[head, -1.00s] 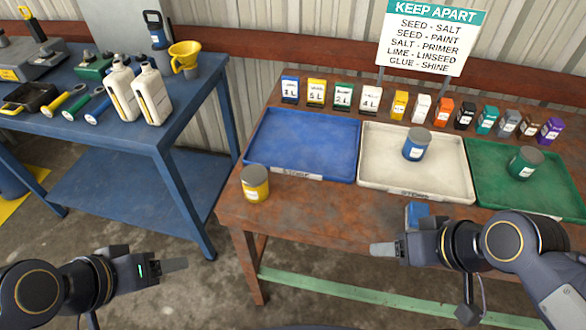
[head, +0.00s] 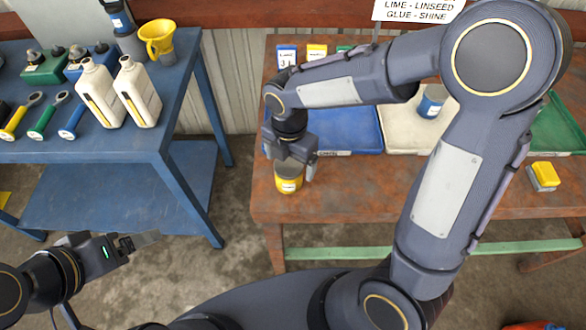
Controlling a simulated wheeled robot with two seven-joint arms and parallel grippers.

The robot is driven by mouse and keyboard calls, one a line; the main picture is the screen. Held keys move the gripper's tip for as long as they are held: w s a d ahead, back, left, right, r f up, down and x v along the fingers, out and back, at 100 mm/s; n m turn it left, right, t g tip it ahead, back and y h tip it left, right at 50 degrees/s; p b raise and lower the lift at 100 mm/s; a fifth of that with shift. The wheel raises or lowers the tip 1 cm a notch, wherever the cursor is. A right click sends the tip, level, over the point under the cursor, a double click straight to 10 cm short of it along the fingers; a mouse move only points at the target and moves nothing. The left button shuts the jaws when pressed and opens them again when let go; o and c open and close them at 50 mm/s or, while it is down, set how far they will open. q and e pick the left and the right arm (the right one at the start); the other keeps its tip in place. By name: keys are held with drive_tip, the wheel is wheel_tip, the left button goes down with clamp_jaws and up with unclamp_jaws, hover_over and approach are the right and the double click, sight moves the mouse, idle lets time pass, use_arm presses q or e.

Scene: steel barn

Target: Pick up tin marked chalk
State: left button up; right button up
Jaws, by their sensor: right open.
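A yellow tin (head: 288,185) with a grey lid stands upright near the left front corner of the brown table; its label is too small to read. My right gripper (head: 292,164) points down over this tin, its open fingers at the lid; I cannot tell whether they touch it. The green tin seen earlier is hidden. My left gripper (head: 145,242) is away from the tins, in front of the blue bench; whether it is open is unclear.
The blue tray (head: 352,115) lies behind the yellow tin, and the green tray (head: 556,128) is at the right. A small yellow block-like thing (head: 545,175) sits by the table's right front. The blue bench (head: 150,140) holds white bottles, with a floor gap between it and the table.

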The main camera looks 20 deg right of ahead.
drive_tip(key=f, duration=0.7)
drive_tip(key=shift+w+a+p, duration=0.15)
drive_tip(key=shift+w+p, duration=0.05)
drive_tip(key=shift+p, duration=0.2)
drive_tip(key=shift+c, duration=0.5)
drive_tip(key=shift+r, duration=0.1)
drive_tip(key=c, duration=1.1)
